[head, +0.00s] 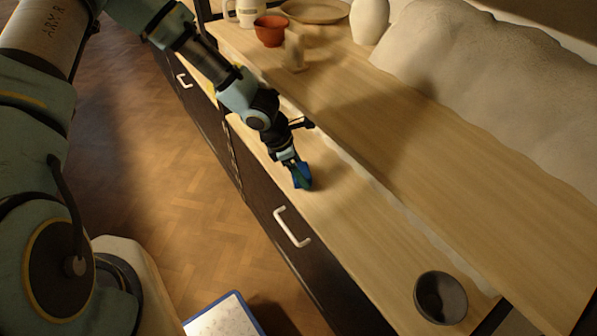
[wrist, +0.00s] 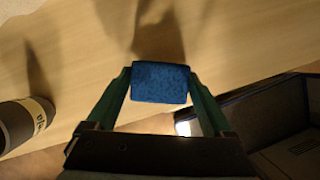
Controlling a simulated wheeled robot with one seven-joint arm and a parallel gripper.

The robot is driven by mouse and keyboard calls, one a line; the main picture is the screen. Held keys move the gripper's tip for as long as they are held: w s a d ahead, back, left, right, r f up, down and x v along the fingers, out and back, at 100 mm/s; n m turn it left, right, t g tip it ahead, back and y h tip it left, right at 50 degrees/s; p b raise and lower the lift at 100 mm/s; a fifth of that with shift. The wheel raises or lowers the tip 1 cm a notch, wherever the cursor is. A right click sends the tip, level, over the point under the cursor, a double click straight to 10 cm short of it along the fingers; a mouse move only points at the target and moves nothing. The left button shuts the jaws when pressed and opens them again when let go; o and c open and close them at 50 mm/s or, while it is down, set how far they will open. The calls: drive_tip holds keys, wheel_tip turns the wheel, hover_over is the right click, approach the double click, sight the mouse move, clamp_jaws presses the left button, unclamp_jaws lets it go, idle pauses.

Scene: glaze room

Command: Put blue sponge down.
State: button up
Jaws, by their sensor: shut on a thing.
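The blue sponge (wrist: 160,83) is a small speckled block between the two green fingers of my gripper (wrist: 158,90) in the wrist view. My gripper is shut on it. In the head view the sponge (head: 301,176) shows at the end of my gripper (head: 298,172), over the lower wooden counter (head: 350,222) near its front edge. Bare wood lies beyond the sponge in the wrist view. I cannot tell whether the sponge touches the counter or is a little above it.
A dark bowl (head: 440,297) stands on the counter at lower right. A red bowl (head: 271,30), a tan plate (head: 315,11) and a white vase (head: 369,20) stand on the raised shelf at the back. A drawer handle (head: 292,228) sticks out below. The counter between sponge and dark bowl is clear.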

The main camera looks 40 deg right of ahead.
drive_tip(key=shift+w+a+f, duration=0.15)
drive_tip(key=shift+a+f, duration=0.05)
drive_tip(key=shift+f, duration=0.45)
drive_tip(key=shift+f, duration=0.15)
drive_tip(key=o, duration=1.3)
drive_tip(key=shift+o, duration=0.2)
drive_tip(key=p+v, duration=0.2)
drive_tip(key=v, duration=0.5)
drive_tip(key=shift+r, duration=0.4)
drive_tip(key=shift+a, duration=0.15)
